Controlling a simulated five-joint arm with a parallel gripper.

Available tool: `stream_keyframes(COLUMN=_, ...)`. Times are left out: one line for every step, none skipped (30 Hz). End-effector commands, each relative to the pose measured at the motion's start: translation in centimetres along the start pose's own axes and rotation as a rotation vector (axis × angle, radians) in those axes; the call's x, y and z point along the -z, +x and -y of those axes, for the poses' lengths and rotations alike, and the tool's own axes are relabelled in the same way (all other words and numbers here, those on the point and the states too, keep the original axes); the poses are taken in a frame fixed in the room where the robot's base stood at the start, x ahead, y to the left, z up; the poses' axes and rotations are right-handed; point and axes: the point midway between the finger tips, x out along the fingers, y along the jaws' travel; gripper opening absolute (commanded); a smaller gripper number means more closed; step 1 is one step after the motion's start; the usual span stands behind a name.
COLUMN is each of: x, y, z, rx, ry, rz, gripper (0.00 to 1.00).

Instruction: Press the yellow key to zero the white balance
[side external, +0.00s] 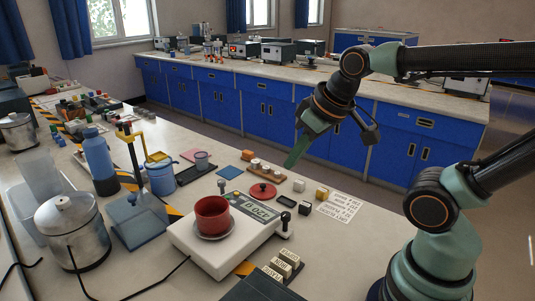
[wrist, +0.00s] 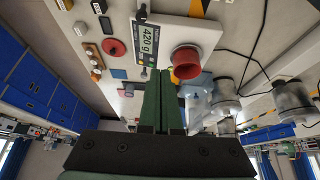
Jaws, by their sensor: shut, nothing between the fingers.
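The white balance (side external: 208,250) stands on the near bench with a red cup (side external: 212,214) on its round pan. Its lit display (side external: 255,208) faces the arm and reads about 420 g in the wrist view (wrist: 150,40). In the wrist view the shut fingertips (wrist: 161,74) appear just below the balance and left of the cup (wrist: 186,62).
A red disc (side external: 262,191), small blocks (side external: 321,193) and a printed card (side external: 338,206) lie beside the balance. Stamped blocks (side external: 283,264) lie in front. A yellow stand (side external: 135,150), a blue bottle (side external: 98,158) and a metal pot (side external: 70,228) crowd the left.

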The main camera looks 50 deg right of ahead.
Motion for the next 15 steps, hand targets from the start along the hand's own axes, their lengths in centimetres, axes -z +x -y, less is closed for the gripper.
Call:
stream_keyframes(x=0.1, y=0.1, z=0.0, rx=-0.001, ry=-0.002, rz=-0.001, gripper=0.0)
stream_keyframes(x=0.3, y=0.1, z=-0.1, rx=-0.001, ry=-0.005, rz=-0.002, gripper=0.0)
stream_keyframes(x=0.6, y=0.3, z=-0.1, rx=-0.002, ry=-0.009, rz=-0.005, gripper=0.0)
stream_keyframes(x=0.8, y=0.5, z=-0.2, rx=-0.004, ry=-0.014, rz=-0.008, gripper=0.0)
stream_keyframes(x=1.2, y=0.7, z=-0.3, rx=-0.005, ry=-0.019, rz=-0.01, gripper=0.0)
stream_keyframes(x=1.7, y=1.1, z=-0.4, rx=-0.007, ry=-0.03, rz=-0.016, gripper=0.0)
stream_keyframes(x=2.2, y=1.4, z=-0.6, rx=-0.009, ry=-0.039, rz=-0.02, gripper=0.0)
stream_keyframes(x=2.7, y=1.7, z=-0.7, rx=-0.012, ry=-0.048, rz=-0.026, gripper=0.0)
stream_keyframes(x=3.4, y=2.3, z=-0.9, rx=-0.015, ry=-0.062, rz=-0.034, gripper=0.0)
stream_keyframes(x=4.0, y=2.7, z=-1.1, rx=-0.019, ry=-0.073, rz=-0.042, gripper=0.0)
stream_keyframes(x=4.6, y=3.1, z=-1.3, rx=-0.022, ry=-0.085, rz=-0.049, gripper=0.0)
stream_keyframes(x=5.4, y=3.8, z=-1.6, rx=-0.027, ry=-0.101, rz=-0.059, gripper=0.0)
stream_keyframes(x=5.9, y=4.3, z=-1.8, rx=-0.03, ry=-0.112, rz=-0.066, gripper=0.0)
stream_keyframes(x=6.5, y=4.8, z=-2.0, rx=-0.034, ry=-0.125, rz=-0.073, gripper=0.0)
stream_keyframes(x=7.2, y=5.4, z=-2.3, rx=-0.039, ry=-0.14, rz=-0.083, gripper=0.0)
